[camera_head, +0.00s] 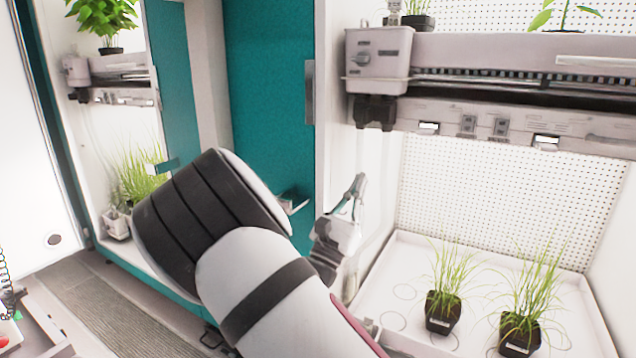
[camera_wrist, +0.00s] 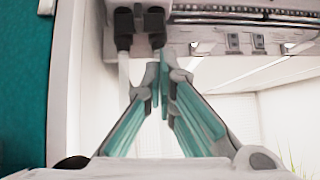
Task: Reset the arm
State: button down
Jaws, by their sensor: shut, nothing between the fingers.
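My arm reaches from the bottom of the head view up to the middle, and its bulky black-banded joint hides part of the scene behind it. My gripper (camera_head: 358,186) is at the left front edge of the open right-hand chamber, pointing upward. In the wrist view my gripper (camera_wrist: 163,72) has its teal-lined fingers brought together at the tips, with nothing held between them. It points toward the underside of the chamber's upper shelf unit (camera_head: 500,65), which also shows in the wrist view (camera_wrist: 260,25).
Two potted grass plants (camera_head: 443,313) (camera_head: 519,334) stand on the white tray (camera_head: 415,265) in the right chamber. A teal door (camera_head: 262,90) is behind my arm. Another chamber at left holds a grass plant (camera_head: 140,178) and a leafy plant (camera_head: 104,18). Floor (camera_head: 110,305) shows at lower left.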

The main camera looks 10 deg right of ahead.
jog(key=s+d+r+m+g+h, duration=0.2)
jog(key=s+d+m+g+h, duration=0.1)
jog(key=s+d+m+g, duration=1.1)
jog(key=s+d+f+m+g+y, duration=0.3)
jog(key=s+d+m+g+y, duration=0.3)
jog(key=s+g, duration=0.4)
jog(key=s+a+f+m+y, duration=0.1)
jog(key=s+a+f+y, duration=0.1)
jog(key=s+y, duration=0.3)
jog(key=s+a+f+m+y, duration=0.1)
jog(key=s+m+y, duration=0.15)
jog(key=s, duration=0.55)
jog(key=s+a+f+m+t+y, duration=0.1)
jog(key=s+a+m+t+y, duration=0.1)
jog(key=s+a+y, duration=0.35)
jog(key=s+a+f+m+t+y, duration=0.1)
jog(key=s+a+t+y, duration=0.15)
jog(key=a, duration=0.55)
notch_tip(320, 180, up, 31)
jog(key=t+p, duration=0.4)
jog(key=p, duration=2.5)
jog(key=shift+s, duration=0.35)
